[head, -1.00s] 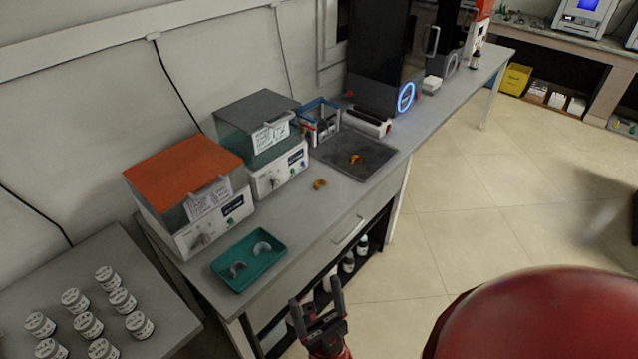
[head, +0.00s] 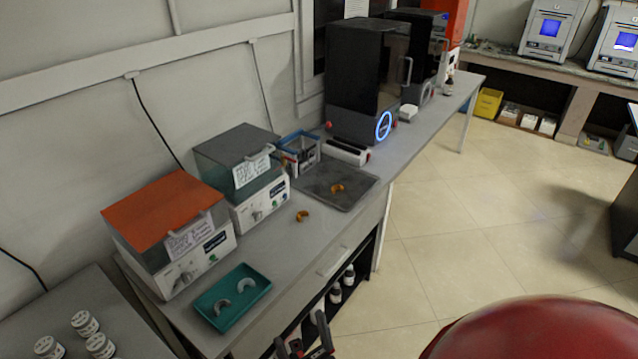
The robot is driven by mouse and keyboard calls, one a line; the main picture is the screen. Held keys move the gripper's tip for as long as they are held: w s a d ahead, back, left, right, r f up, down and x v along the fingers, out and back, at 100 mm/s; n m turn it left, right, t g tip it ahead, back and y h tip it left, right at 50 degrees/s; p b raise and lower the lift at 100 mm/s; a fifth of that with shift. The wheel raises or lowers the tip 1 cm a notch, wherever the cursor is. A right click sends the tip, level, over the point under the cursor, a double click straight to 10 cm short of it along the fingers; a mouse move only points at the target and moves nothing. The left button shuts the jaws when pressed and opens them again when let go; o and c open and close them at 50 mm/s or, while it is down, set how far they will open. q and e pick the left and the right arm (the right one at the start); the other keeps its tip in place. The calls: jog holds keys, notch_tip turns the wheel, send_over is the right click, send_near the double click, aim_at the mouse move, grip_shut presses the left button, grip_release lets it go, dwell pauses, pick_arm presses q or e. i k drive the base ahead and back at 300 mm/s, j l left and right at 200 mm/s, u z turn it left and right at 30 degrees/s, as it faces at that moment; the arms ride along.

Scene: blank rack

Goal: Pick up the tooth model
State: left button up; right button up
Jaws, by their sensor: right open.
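Several arch-shaped tooth models are in the head view. An orange arch (head: 303,216) lies on the bare grey benchtop. Another orange arch (head: 337,188) lies on the dark grey tray (head: 347,202). My right gripper (head: 301,332) is at the bottom edge, open and empty, in front of the bench and apart from all the models. Part of it is cut off. My left gripper is not in view.
A black machine with a blue ring (head: 368,80) stands farther back. White jars (head: 85,323) stand on a lower-left table.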

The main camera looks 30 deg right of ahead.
aim_at(304, 213)
jog(key=i+l, duration=0.1)
jog(key=l, duration=0.35)
jog(key=i+l, duration=0.1)
jog(key=l, duration=0.4)
jog(key=i+l, duration=0.1)
jog(key=l, duration=0.35)
jog(key=i+l, duration=0.15)
jog(key=l, duration=0.3)
